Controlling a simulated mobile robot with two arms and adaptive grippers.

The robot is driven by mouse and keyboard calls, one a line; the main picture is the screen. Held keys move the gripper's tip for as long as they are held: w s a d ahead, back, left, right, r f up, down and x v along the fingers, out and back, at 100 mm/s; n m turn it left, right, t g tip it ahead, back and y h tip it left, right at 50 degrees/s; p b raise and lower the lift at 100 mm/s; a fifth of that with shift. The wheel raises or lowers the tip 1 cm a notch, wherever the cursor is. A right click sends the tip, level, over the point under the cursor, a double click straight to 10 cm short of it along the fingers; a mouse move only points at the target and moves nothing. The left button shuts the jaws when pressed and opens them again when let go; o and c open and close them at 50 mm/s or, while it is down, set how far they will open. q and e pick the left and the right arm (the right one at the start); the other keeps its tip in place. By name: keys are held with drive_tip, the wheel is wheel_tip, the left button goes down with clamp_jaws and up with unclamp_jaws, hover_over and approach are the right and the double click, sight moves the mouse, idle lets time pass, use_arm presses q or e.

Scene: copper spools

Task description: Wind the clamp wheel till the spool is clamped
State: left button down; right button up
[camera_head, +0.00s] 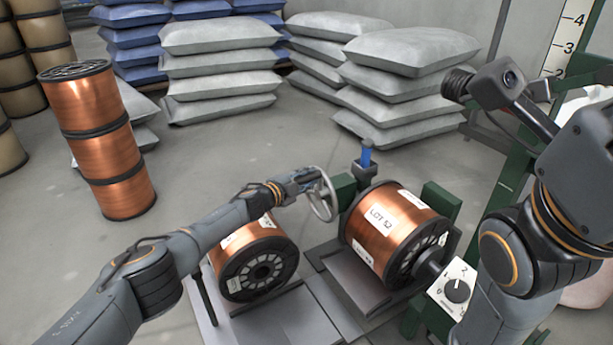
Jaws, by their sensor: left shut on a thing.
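The clamp wheel (330,197), a grey metal handwheel, stands at the left of the green winding stand (344,188). My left gripper (316,181) reaches in from the left and is shut on the wheel's rim; its fingertips are small and partly hidden. The copper spool (372,227) labelled "LOT 52" lies on its side between the stand's green supports, its black right flange against a dark hub. I cannot tell whether the wheel side touches the spool. My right gripper (457,84) is at the upper right, away from the stand; its jaws are unclear.
A dial (457,290) is at the stand's right. Stacked copper spools (97,140) stand left; grey sacks (222,67) stand behind.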

use_arm(q)
drive_tip(key=s+m, duration=0.1)
drive_tip(key=s+d+f+m+t, duration=0.1)
drive_tip(key=shift+s+d+m, duration=0.15)
drive_tip(key=shift+d+m, duration=0.1)
drive_tip(key=shift+m, duration=0.15)
drive_tip(key=shift+s+d+f, duration=0.4)
drive_tip(key=shift+s+f, duration=0.05)
drive_tip(key=shift+s, duration=0.2)
drive_tip(key=shift+f, duration=0.1)
drive_tip(key=c, duration=1.1)
unclamp_jaws()
